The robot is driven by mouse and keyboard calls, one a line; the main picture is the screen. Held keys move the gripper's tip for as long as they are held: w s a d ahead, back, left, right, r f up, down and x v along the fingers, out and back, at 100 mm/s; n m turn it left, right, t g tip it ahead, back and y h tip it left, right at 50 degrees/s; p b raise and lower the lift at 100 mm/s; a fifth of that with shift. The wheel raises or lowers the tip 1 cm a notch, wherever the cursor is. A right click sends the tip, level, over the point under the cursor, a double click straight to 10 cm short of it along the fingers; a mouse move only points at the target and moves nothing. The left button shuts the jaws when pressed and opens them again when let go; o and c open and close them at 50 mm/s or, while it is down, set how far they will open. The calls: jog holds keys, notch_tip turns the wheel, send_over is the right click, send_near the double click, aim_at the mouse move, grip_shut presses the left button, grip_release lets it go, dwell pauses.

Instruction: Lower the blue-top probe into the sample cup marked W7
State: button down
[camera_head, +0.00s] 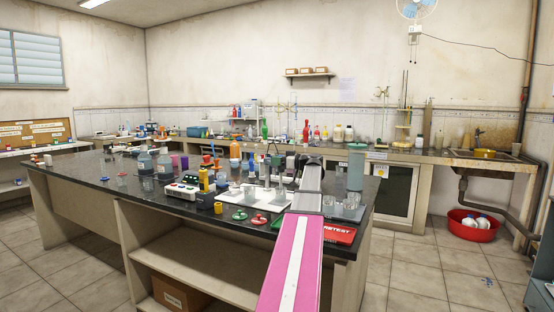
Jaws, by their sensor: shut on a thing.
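My gripper (281,161) is in the middle of the view, above the far side of the dark bench. It is small and partly merged with the things behind it. It is shut on a slim upright thing with a bluish top, which appears to be the blue-top probe (276,160); its lower end cannot be told from the grey stands below. Clear glass cups stand to the left on a white board (233,202) and to the right on a grey plate (345,213). No W7 mark can be read, so I cannot tell which cup is W7.
A white control box (181,191) and a yellow bottle (204,179) stand left of the board. Green and red dishes (258,219) lie near the front edge. A red RETEST mat (339,233) lies right of my arm. A tall greenish cylinder (356,168) stands behind the plate.

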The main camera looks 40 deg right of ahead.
jog(key=c, duration=0.9)
grip_release()
jog(key=v, duration=1)
jog(key=shift+s+d, duration=0.3)
